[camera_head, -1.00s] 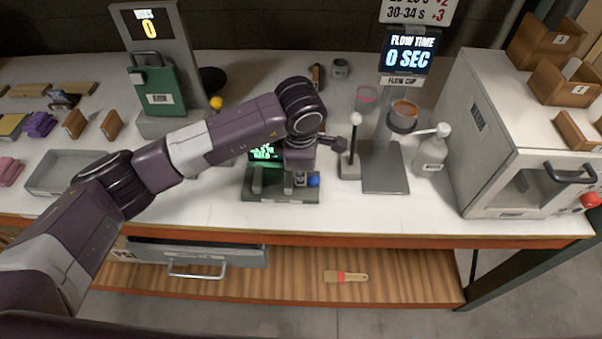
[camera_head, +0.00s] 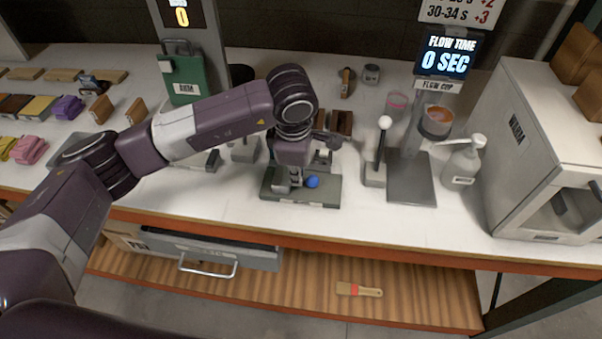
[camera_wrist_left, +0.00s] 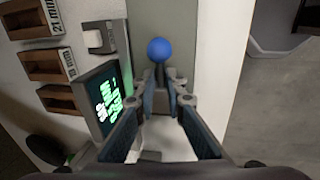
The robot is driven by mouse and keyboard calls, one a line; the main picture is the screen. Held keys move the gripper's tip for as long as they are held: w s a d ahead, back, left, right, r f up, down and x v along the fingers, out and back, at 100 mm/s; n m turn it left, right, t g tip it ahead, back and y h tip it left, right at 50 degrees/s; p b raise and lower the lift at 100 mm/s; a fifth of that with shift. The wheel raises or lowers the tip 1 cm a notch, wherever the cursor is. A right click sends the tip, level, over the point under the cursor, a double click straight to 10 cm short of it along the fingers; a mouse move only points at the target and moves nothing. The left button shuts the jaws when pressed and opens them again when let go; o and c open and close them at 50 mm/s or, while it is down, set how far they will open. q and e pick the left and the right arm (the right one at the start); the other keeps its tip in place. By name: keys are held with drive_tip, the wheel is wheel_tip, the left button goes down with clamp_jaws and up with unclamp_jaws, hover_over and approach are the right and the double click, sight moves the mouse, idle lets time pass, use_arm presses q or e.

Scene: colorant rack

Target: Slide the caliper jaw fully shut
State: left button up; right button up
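The caliper gauge has a grey-green base (camera_head: 328,193) on the bench, with a blue ball knob (camera_head: 312,182) on it. Its screen (camera_wrist_left: 107,107) with green text, too blurred to read, shows in the left wrist view. My left gripper (camera_head: 294,180) points down at the base, just left of the knob in the head view. In the left wrist view the blue knob (camera_wrist_left: 159,49) lies just beyond the fingertips (camera_wrist_left: 164,88), which stand apart with a narrow gap. My arm hides much of the gauge, and I cannot tell how far apart its jaws are. My right gripper is out of view.
A post with a ball top (camera_head: 384,124) and the flow cup stand (camera_head: 410,178) are close right of the gauge. A pump bottle (camera_head: 463,163) and a white cabinet (camera_head: 520,140) lie farther right. Labelled wooden trays (camera_wrist_left: 45,65) sit behind the gauge.

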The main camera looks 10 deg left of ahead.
use_arm(q)
drive_tip(key=shift+o, duration=1.3)
drive_tip(key=shift+a, duration=0.1)
wheel_tip(320, 180, up, 12)
drive_tip(key=s, duration=0.2)
drive_tip(key=shift+s+f, duration=0.15)
drive_tip(key=shift+s, duration=0.1)
